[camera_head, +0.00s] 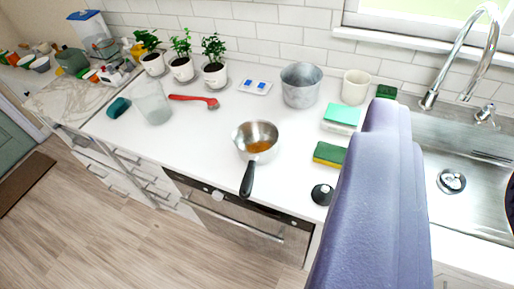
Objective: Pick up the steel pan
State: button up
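The steel pan (257,134) is a small round metal pan with a black handle (247,180). It stands upright on the white counter (200,146). Its handle points toward the front edge, above the dishwasher front. Something orange-brown shows in its bottom. A large purple-grey part of my own arm fills the right of the middle and covers part of the counter and sink. My gripper's fingertips do not show, so nothing shows what it holds.
Sponges (328,154) and a black round lid-like thing (322,194) lie right of the pan. A metal pot (301,86) and a cream cup (355,87) stand behind. A red brush (193,99), glass jar (152,103) and potted plants (214,62) are left. The sink (470,150) is right.

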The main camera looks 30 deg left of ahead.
aim_at(256, 140)
jog(key=i+j+z, duration=0.2)
jog(key=j+z, duration=0.15)
jog(key=j, duration=1.3)
jog(key=j+z, duration=0.3)
jog(key=j, duration=1.35)
